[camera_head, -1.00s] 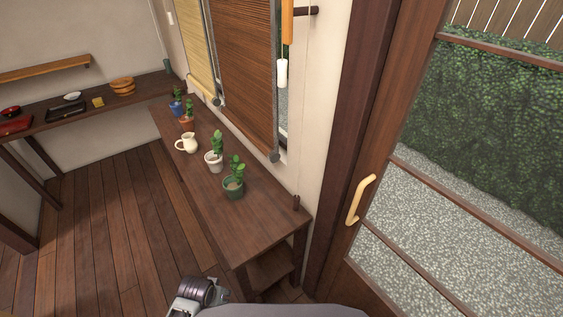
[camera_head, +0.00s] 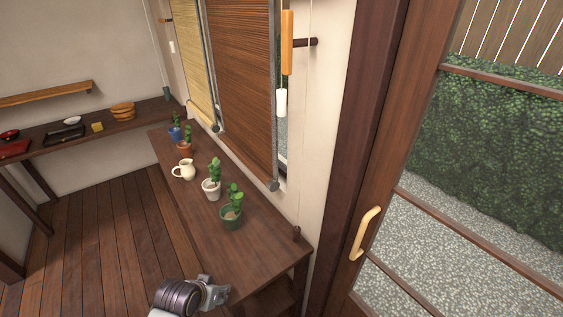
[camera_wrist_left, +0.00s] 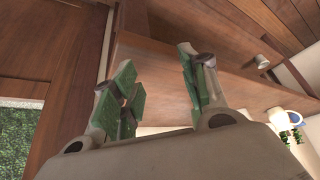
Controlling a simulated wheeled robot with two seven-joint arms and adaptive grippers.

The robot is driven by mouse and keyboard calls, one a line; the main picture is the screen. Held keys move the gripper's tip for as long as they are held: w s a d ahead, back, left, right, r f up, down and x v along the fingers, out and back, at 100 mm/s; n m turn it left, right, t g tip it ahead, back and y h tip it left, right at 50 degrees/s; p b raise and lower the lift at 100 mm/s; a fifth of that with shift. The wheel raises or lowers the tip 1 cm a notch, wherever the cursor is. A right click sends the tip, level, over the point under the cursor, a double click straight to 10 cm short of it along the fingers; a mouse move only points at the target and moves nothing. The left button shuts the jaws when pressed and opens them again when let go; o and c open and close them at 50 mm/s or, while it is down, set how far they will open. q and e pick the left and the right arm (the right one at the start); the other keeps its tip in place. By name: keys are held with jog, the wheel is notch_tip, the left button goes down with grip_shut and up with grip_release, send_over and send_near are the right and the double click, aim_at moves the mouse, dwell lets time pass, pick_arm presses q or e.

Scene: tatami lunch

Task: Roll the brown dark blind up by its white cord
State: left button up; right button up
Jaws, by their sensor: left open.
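The brown dark blind (camera_head: 240,85) hangs on the wall in the head view, its lower bar (camera_head: 272,185) just above the long side table. Right of it hang an orange grip (camera_head: 287,40) and a white pull (camera_head: 280,102). A thin pale cord (camera_head: 303,130) runs down the wall to a small dark knob (camera_head: 296,233) at the table's edge. My left gripper (camera_wrist_left: 160,88) shows in the left wrist view, its green-padded fingers apart with nothing between them. One of my arm's wrist parts shows at the bottom of the head view, well below the blind. The right gripper is out of view.
The side table (camera_head: 230,265) holds a green-potted plant (camera_head: 231,216), a white-potted plant (camera_head: 211,189), a cream jug (camera_head: 183,170) and more pots. A pale blind (camera_head: 193,60) hangs further left. A dark wall peg (camera_head: 305,42) juts out near the orange grip. A glazed door (camera_head: 385,150) stands right.

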pick_arm(q)
jog(key=w+d+r+m+t+h, duration=0.1)
jog(key=w+d+r+t+h, duration=0.15)
jog(key=w+r, duration=0.55)
jog(key=m+t+h, duration=0.4)
jog(key=t+h, duration=0.6)
jog(key=h, duration=0.1)
send_near(278, 97)
jog(key=s+a, duration=0.1)
jog(key=s, duration=0.1)
jog(key=shift+a+f+y, duration=0.2)
jog(key=shift+f+y, duration=0.05)
jog(key=shift+f, duration=0.05)
jog(key=shift+w+d, duration=0.1)
jog(key=shift+p+x, duration=1.45)
jog(key=shift+x, duration=4.15)
jog(key=shift+p+x, duration=0.3)
jog(key=shift+x, duration=0.85)
